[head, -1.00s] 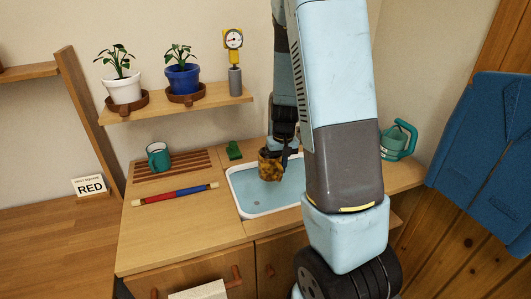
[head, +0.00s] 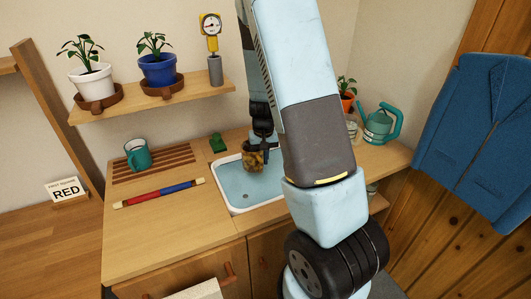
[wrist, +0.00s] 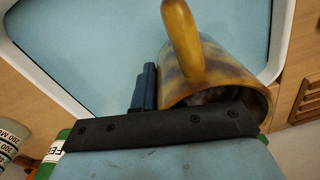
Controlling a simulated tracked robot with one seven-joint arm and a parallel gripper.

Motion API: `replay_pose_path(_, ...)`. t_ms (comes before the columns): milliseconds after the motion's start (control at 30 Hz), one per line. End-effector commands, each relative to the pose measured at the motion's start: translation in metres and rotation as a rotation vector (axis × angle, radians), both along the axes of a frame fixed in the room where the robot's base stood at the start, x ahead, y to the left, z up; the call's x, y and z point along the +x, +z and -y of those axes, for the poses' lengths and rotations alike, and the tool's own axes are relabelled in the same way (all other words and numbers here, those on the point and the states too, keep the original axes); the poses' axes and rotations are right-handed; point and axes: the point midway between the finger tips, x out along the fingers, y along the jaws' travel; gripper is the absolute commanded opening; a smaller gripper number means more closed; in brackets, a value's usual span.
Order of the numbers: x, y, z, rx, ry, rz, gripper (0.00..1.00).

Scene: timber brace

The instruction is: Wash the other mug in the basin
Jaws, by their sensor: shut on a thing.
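A mug stained yellow and brown (head: 252,160) is over the basin (head: 224,195), a white-rimmed tub of blue water. My gripper (head: 262,138) is shut on this mug. The mug fills the upper right of the wrist view (wrist: 225,75), its yellow handle (wrist: 183,40) pointing up in the picture. I cannot tell whether the mug touches the water. A teal mug (head: 137,154) stands on the slatted wooden rack (head: 170,168) left of the basin.
A green object (head: 217,143) sits behind the basin. A red and blue rod (head: 160,192) lies on the counter. A teal watering can (head: 378,125) stands at right. A shelf (head: 150,101) with potted plants and a gauge hangs above.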

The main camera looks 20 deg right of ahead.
Motion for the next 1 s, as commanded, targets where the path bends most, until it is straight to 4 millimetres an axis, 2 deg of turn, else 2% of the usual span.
replay_pose_path(1000,0.0,-0.082,-0.001,0.0,0.002,-0.001,0.0)
